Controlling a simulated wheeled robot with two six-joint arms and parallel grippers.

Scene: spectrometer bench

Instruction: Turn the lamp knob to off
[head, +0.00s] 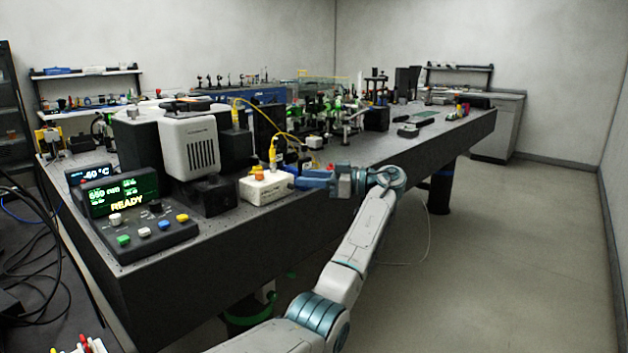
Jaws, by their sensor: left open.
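A small white box (267,188) stands near the front edge of the dark bench, with a yellow fitting and yellow cable on top. My left gripper (300,182) is blue and open, level with the right side of the white box. It is very close to the box; whether it touches is unclear. My right gripper is not in view.
A control panel (143,215) with a lit READY screen and coloured buttons sits at the bench's front left. Optics crowd the dark bench (240,233) further back. The floor at right is clear.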

